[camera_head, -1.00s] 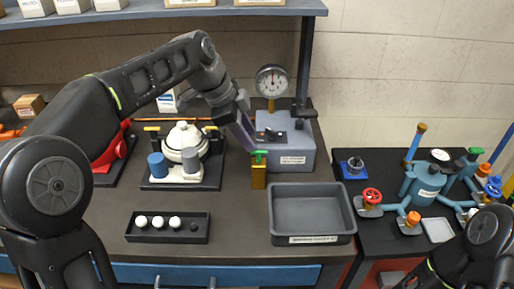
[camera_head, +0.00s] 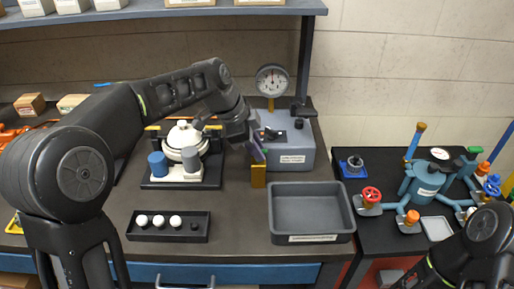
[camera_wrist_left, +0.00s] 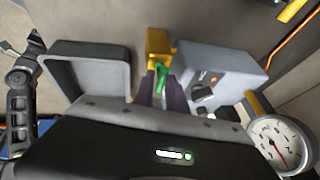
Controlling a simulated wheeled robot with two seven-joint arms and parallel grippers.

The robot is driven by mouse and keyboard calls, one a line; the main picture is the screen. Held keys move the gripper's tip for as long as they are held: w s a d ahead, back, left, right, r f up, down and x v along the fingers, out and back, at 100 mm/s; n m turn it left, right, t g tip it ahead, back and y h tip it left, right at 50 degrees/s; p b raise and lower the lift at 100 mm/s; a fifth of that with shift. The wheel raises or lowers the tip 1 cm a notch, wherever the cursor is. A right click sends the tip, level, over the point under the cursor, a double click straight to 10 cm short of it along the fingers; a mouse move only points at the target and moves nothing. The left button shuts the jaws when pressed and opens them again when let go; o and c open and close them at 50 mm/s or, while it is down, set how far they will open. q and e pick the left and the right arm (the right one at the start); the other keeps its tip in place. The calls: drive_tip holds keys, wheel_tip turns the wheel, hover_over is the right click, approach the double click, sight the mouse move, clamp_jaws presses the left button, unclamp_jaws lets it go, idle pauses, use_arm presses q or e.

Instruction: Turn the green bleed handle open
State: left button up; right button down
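The green bleed handle (camera_wrist_left: 161,78) sits on top of a brass-yellow block (camera_wrist_left: 158,44), which stands on the bench between the grey gauge unit and the grey tray. The block also shows in the head view (camera_head: 258,176), where the handle is hidden behind my gripper. My left gripper (camera_head: 259,156) is right at the top of the block. In the left wrist view its two dark purple fingers (camera_wrist_left: 162,84) lie on either side of the handle, close to it. I cannot tell whether they press on it. My right gripper is out of view.
The gauge unit (camera_head: 290,152) with its round dial (camera_head: 272,80) stands just right of and behind the block. An empty grey tray (camera_head: 311,240) is in front. A white-domed fixture (camera_head: 184,137) and a black strip of white knobs (camera_head: 168,237) are to the left.

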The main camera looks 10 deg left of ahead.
use_arm(q)
clamp_jaws()
